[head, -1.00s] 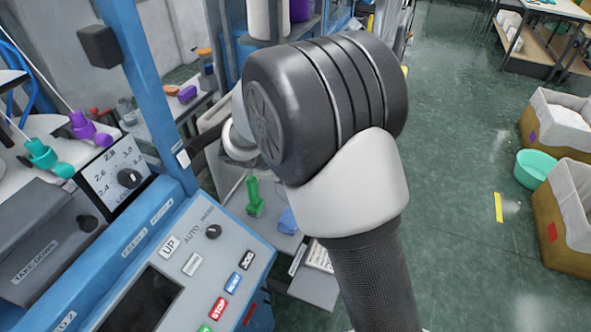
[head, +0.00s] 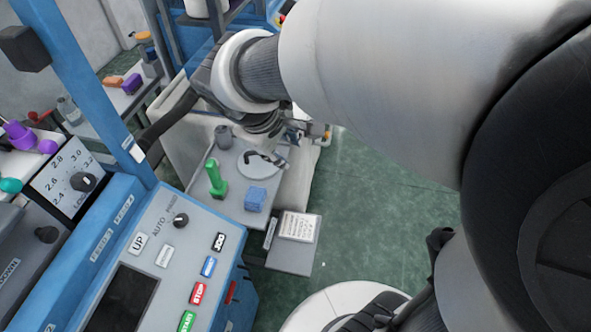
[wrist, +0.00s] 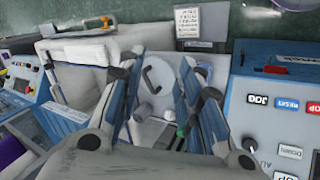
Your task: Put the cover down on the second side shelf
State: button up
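The cover looks like a pale round disc (head: 252,164) with a dark curved handle. In the head view my wrist hangs just above the cover, and the fingertips are hard to make out. I cannot tell which shelf counts as second.
A green peg-like object (head: 214,178) and a blue block (head: 256,198) stand near the cover. A printed card (head: 298,226) lies on a lower grey ledge in front. The blue machine's control panel (head: 175,255) is at the left. Green floor is free at the right.

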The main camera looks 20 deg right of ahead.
jog(key=s+a+r+m+t+y, duration=0.1)
jog(key=s+m, duration=0.6)
jog(key=s, duration=0.9)
jog(key=r+y, duration=0.1)
jog(key=y, duration=0.1)
jog(key=shift+s+a+y, duration=0.25)
jog(key=shift+y, duration=0.15)
